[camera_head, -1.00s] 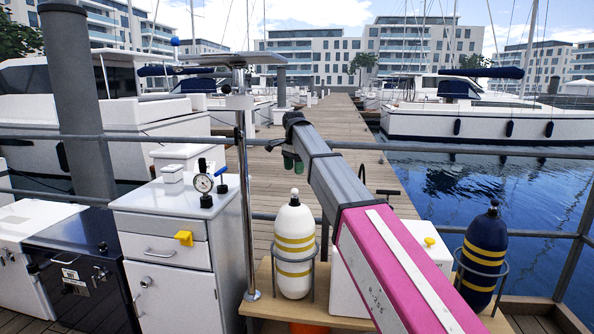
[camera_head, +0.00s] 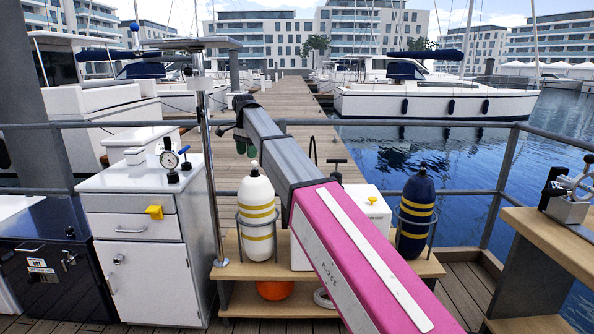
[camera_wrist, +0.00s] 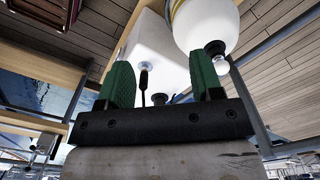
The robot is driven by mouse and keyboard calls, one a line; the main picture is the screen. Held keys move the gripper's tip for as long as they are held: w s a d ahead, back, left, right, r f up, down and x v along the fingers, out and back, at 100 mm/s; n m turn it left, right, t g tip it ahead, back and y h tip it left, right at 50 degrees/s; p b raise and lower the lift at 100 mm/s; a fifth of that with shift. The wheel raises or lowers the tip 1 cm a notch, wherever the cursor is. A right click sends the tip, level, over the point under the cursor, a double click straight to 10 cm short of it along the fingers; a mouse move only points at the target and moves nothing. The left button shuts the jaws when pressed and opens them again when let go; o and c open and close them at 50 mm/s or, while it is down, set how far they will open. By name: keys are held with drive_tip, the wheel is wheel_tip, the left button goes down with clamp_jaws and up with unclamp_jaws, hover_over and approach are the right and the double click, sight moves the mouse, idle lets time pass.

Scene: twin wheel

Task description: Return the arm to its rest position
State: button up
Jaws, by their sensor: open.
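My arm (camera_head: 340,247), pink and grey, reaches up and away from the lower right of the head view. My gripper (camera_head: 240,145) is at its far end, in front of the railing and above the bench. In the wrist view my gripper (camera_wrist: 160,85) shows two green fingers standing wide apart, with nothing held between them. Beyond the fingers are a white box (camera_wrist: 155,55) and a white cylinder (camera_wrist: 205,20) with a round knob. I cannot tell that the fingers touch either one.
A low wooden bench (camera_head: 228,270) carries a white yellow-banded cylinder (camera_head: 257,215), a white box (camera_head: 368,205) and a navy cylinder (camera_head: 415,215). A white cabinet (camera_head: 150,255) with a gauge (camera_head: 170,160) stands left. A workbench (camera_head: 545,235) is at right. A railing (camera_head: 400,124) runs behind.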

drive_tip(key=s+d+f+n, duration=0.2)
drive_tip(key=s+d+f, duration=0.2)
drive_tip(key=d+f, duration=0.75)
drive_tip(key=s+d+f+n, duration=0.2)
drive_tip(key=s+d+f, duration=0.3)
drive_tip(key=d+f, duration=0.65)
drive_tip(key=s+d+f+n, duration=0.5)
drive_tip(key=s+d+f, duration=1)
drive_tip(key=s+f, duration=0.4)
drive_tip(key=shift+f, duration=0.35)
